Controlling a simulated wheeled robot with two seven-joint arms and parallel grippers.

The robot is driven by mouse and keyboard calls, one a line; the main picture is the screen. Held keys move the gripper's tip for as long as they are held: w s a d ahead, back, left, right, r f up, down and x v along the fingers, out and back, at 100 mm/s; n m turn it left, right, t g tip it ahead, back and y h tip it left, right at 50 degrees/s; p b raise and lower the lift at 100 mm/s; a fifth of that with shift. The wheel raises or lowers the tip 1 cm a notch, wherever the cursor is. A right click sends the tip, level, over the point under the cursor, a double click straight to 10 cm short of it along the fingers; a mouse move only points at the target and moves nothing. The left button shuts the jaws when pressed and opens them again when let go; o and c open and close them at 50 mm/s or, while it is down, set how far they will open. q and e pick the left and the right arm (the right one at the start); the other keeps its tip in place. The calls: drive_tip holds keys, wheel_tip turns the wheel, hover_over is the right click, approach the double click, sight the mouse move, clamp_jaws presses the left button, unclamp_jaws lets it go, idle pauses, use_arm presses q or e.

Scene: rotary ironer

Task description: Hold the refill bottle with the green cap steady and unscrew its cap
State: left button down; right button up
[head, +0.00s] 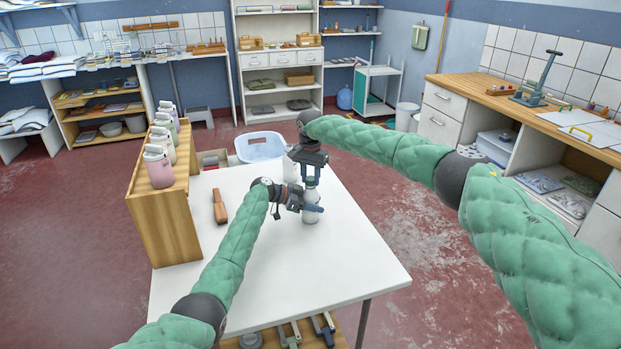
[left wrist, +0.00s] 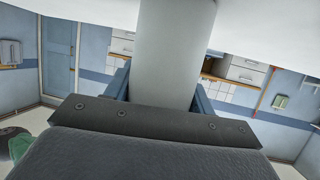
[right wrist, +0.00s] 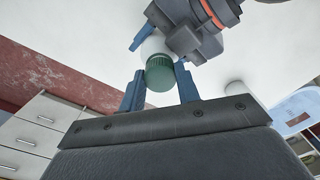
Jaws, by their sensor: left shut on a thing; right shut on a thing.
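The refill bottle (head: 311,216) is white and stands upright on the white table (head: 350,262). My left gripper (head: 316,207) is shut around its body from the left; the pale body fills the space between the fingers in the left wrist view (left wrist: 177,50). My right gripper (head: 311,182) points down from above and is shut on the green cap (right wrist: 160,76). In the right wrist view the ribbed cap sits between the two blue fingertips, with the white bottle below it and my left gripper (right wrist: 185,40) alongside. The grippers mostly hide the cap in the head view.
A wooden rack (head: 168,222) with several pastel bottles (head: 158,168) stands along the table's left side. A brown-handled tool (head: 219,207) lies on the table. A pale blue basket (head: 260,147) is behind the table. The table's right and front parts are clear.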

sight(310, 178)
drive_tip(key=shift+r, duration=0.3)
drive_tip(key=shift+r, duration=0.35)
drive_tip(key=shift+r, duration=0.45)
drive_tip(key=shift+r, duration=1.9)
use_arm(q)
drive_tip(key=shift+c, duration=2.2)
unclamp_jaws()
drive_tip(key=shift+a, duration=0.1)
